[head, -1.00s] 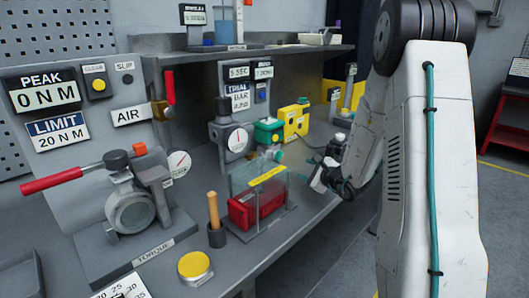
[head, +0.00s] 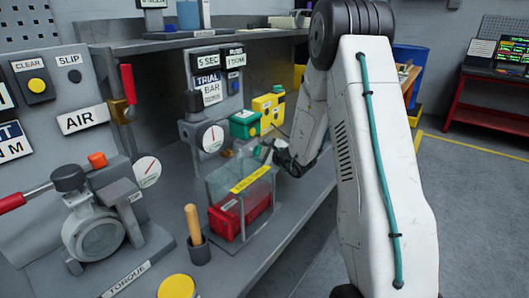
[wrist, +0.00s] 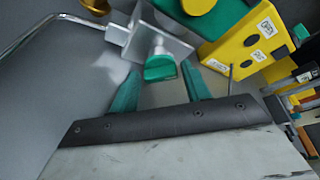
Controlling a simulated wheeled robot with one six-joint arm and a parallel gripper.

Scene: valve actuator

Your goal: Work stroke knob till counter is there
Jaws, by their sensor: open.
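A green knob (wrist: 160,68) with a pale stem stands on a light metal bracket (wrist: 158,42) in the wrist view. I take it for the stroke knob, though no label on it can be read. My gripper (wrist: 160,73) is open, its two teal fingers on either side of the knob; I cannot tell whether they touch it. A yellow box (wrist: 240,40) with small labels lies beyond, beside a green box (head: 243,124). No counter reading is legible.
A clear guard (head: 252,180) with a yellow strip stands over a red block (head: 238,215) on the grey bench (head: 265,250). A pressure gauge panel (head: 212,135) stands behind. A wooden-handled tool (head: 194,225) sits in a cup. Floor right of the bench is open.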

